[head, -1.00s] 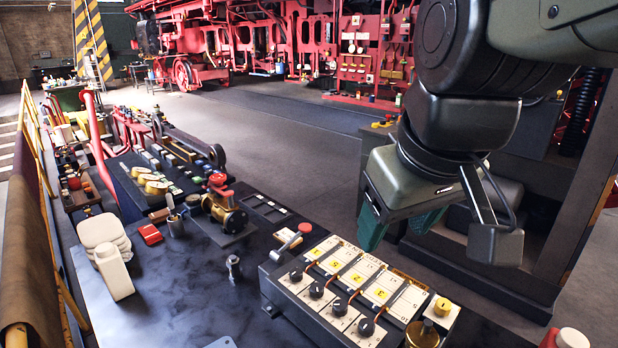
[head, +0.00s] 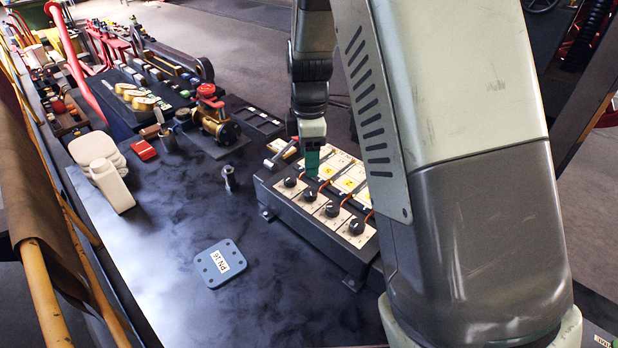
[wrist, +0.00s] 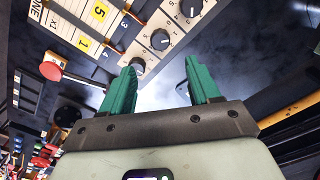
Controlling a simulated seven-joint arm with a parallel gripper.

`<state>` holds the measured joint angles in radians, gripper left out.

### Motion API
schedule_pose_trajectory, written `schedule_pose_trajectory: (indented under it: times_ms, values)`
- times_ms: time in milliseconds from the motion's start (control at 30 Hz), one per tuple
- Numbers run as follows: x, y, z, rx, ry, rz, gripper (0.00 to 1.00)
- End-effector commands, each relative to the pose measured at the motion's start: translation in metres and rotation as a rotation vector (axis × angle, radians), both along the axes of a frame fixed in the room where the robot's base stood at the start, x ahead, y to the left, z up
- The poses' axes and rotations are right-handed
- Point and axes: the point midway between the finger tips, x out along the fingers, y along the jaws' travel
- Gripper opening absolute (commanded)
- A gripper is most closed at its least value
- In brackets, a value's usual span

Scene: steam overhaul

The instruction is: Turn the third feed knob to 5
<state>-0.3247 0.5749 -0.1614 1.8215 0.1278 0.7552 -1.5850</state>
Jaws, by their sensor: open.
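The feed box (head: 325,243) stands on the dark bench with a row of black knobs on pale dial plates. Counting from the left in the head view, the third knob (head: 332,209) is clear of my gripper. In the wrist view the third knob (wrist: 191,8) seems to be the one at the top edge; its exact setting is too small to read. My gripper (head: 312,162) is above the left end of the box, its green fingers apart and empty. In the wrist view its fingertips (wrist: 161,67) are near the first knob (wrist: 138,66), not closed on it.
A blue flange plate (head: 220,263) and a small metal post (head: 229,178) lie left of the box. A brass valve with a red handwheel (head: 212,110) stands behind. The bench front is mostly clear.

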Motion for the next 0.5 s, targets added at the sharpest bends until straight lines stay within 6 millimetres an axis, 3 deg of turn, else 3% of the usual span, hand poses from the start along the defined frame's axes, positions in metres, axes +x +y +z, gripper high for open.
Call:
schedule_pose_trajectory:
  times_ms: [500]
  values:
    - [-0.001,-0.001,-0.087,0.0,0.003,-0.004,0.61]
